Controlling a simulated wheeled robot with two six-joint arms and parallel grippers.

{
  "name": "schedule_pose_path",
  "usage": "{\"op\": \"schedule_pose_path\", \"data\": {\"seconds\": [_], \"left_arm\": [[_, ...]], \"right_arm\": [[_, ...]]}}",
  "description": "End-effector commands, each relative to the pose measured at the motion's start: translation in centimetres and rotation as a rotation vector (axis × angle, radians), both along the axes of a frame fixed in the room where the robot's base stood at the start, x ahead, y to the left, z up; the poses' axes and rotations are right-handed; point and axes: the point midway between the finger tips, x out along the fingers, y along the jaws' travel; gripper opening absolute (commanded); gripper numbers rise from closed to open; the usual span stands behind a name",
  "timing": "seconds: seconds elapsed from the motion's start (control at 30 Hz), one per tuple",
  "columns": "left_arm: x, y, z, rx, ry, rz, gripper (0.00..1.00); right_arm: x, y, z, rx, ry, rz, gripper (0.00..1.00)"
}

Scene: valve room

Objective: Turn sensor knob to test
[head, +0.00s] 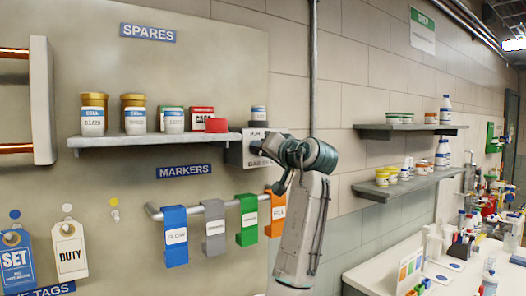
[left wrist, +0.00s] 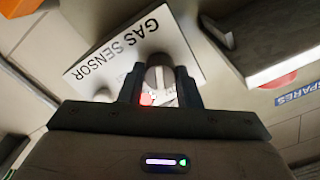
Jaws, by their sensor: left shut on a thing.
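The gas sensor (head: 252,148) is a grey box with a white label plate on the wall panel, at the right end of the spares shelf. My left gripper (head: 272,150) is at its front and hides part of it. In the left wrist view, the plate (left wrist: 112,52) reads GAS SENSOR upside down. Its round grey knob (left wrist: 158,72) with a raised ridge sits between the fingers of my left gripper (left wrist: 158,85), which is shut on it. A red light (left wrist: 146,98) glows beside the knob. The setting marks are mostly hidden. My right gripper is not in view.
The spares shelf (head: 150,141) holds several jars, boxes and a red block (head: 217,125). Below the sensor, coloured tags hang on a marker rail (head: 195,208). A vertical pipe (head: 313,70) runs behind my arm. Wall shelves and a white bench stand at right.

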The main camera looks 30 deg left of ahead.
Motion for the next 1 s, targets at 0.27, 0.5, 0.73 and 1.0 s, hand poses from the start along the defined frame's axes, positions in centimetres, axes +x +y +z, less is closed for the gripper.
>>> {"op": "schedule_pose_path", "data": {"seconds": [0.27,0.5,0.73,1.0], "left_arm": [[0.0,0.0,0.1,0.101,0.241,-0.001,0.07],[0.0,0.0,0.1,0.188,0.451,-0.001,0.07],[0.0,0.0,0.2,0.271,0.652,-0.002,0.07],[0.1,0.0,0.1,0.357,0.86,-0.002,0.07]], "right_arm": [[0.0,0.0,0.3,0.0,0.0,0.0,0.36],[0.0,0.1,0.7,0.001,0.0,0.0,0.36],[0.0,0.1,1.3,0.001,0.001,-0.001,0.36],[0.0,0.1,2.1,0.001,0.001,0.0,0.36]]}}
